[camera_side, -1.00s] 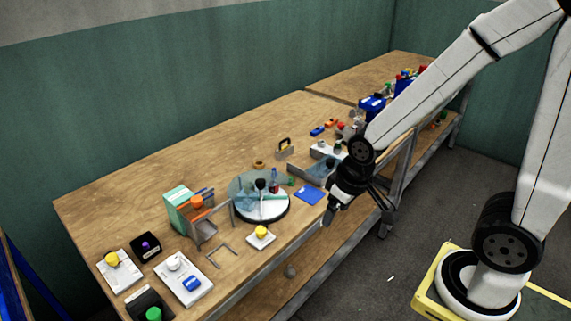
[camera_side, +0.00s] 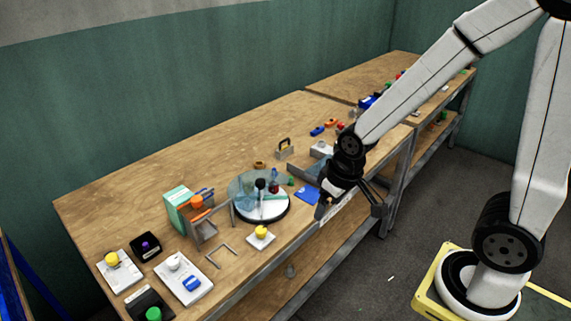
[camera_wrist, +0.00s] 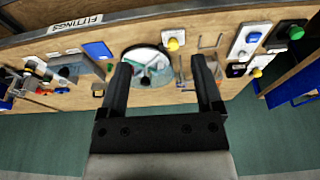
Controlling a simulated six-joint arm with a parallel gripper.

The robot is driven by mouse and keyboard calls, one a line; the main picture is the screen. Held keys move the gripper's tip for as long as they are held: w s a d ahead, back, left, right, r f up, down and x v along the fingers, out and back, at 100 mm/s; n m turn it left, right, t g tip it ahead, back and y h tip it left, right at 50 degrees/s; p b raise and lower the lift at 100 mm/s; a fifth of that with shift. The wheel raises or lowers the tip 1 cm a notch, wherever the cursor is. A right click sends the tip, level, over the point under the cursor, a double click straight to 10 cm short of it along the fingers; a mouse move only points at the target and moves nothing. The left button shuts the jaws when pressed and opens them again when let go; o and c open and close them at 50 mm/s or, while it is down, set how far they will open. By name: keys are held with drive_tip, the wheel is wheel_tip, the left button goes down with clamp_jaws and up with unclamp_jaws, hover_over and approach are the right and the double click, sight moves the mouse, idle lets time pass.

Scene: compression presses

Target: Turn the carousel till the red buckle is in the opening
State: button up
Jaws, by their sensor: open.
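The carousel (camera_side: 240,208) is a round turntable with a pale disc and a bluish see-through cover, near the table's front edge. It also shows in the wrist view (camera_wrist: 146,55), between my fingers in the picture. A dark upright knob stands near its middle. A small dark-red item (camera_side: 273,187) shows at its right side; I cannot tell whether it is the red buckle. The opening cannot be made out clearly. My gripper (camera_side: 346,207) is open and empty, to the right of the carousel and apart from it. Its fingers (camera_wrist: 162,62) point toward the table.
A blue flat piece (camera_side: 306,194) lies between the carousel and my gripper. A yellow knob on a white base (camera_side: 261,236) stands in front of the carousel. A metal bracket frame (camera_side: 203,230) and a teal box (camera_side: 178,210) stand to its left. Button boxes fill the left end.

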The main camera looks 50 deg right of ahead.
drive_tip(key=w+d+f+m, duration=0.1)
drive_tip(key=w+d, duration=0.1)
drive_tip(key=w, duration=0.6)
drive_tip(key=w+d+f, duration=0.1)
drive_tip(key=w+d, duration=0.1)
drive_tip(key=w, duration=0.6)
drive_tip(key=m+t+h, duration=0.1)
drive_tip(key=m, duration=0.1)
approach(261, 181)
drive_tip(key=shift+f, duration=0.75)
drive_tip(key=shift+w+f, duration=0.1)
drive_tip(key=shift+x, duration=3.7)
drive_tip(key=shift+w, duration=0.1)
clamp_jaws()
